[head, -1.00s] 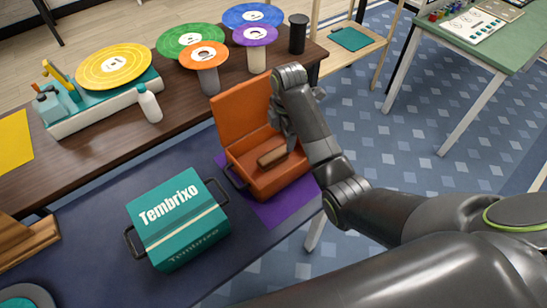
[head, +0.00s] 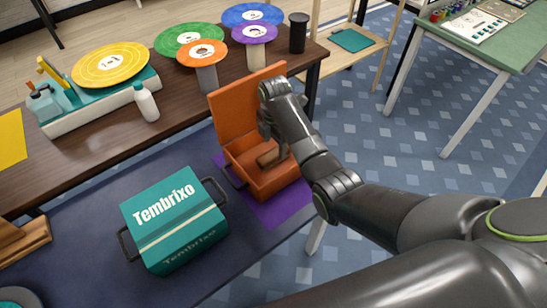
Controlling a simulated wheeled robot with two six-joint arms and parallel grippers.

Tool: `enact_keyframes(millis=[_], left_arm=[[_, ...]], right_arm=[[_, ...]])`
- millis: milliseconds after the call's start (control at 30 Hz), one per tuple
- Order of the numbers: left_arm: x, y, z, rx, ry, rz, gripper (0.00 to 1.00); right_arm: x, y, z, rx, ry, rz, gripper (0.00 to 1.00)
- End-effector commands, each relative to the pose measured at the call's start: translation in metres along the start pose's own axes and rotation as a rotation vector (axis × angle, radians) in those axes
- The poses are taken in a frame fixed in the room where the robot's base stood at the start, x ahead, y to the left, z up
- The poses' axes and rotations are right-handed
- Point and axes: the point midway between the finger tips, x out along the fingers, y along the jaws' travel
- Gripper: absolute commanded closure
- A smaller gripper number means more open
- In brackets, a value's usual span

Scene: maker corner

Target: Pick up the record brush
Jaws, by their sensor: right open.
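The record brush (head: 267,158) looks like a small brown wooden block lying inside the open orange box (head: 262,187). The box's lid stands raised at the back. My right gripper (head: 272,145) points down into the box, just above the brush, and partly hides it. Its jaws are open; I cannot tell whether a finger touches the brush. My left gripper is not in view.
The orange box sits on a purple mat (head: 275,212). A closed teal Tembrixo box (head: 175,220) stands to its left. Behind is a dark wooden table (head: 110,160) with a turntable (head: 110,95), a white bottle (head: 146,103) and coloured discs on stands.

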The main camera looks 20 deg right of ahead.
Motion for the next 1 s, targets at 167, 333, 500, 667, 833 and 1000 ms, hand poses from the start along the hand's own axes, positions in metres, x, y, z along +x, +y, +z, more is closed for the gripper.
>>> enact_keyframes(millis=[167,333,500,667,833,1000], left_arm=[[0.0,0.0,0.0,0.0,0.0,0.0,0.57],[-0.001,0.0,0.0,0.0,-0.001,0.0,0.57],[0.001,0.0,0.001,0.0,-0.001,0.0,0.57],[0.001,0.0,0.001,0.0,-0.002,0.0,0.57],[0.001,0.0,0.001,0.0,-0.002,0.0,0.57],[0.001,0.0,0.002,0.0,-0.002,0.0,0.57]], right_arm=[[0.012,0.0,0.0,0.0,0.0,0.0,0.38],[0.029,0.001,-0.001,0.0,0.0,-0.002,0.38],[0.053,0.002,-0.002,0.0,0.0,-0.002,0.38],[0.062,0.002,-0.002,0.0,-0.001,0.001,0.38],[0.063,0.002,-0.002,0.0,-0.001,0.001,0.38],[0.063,0.002,-0.002,0.0,-0.001,0.001,0.54]])
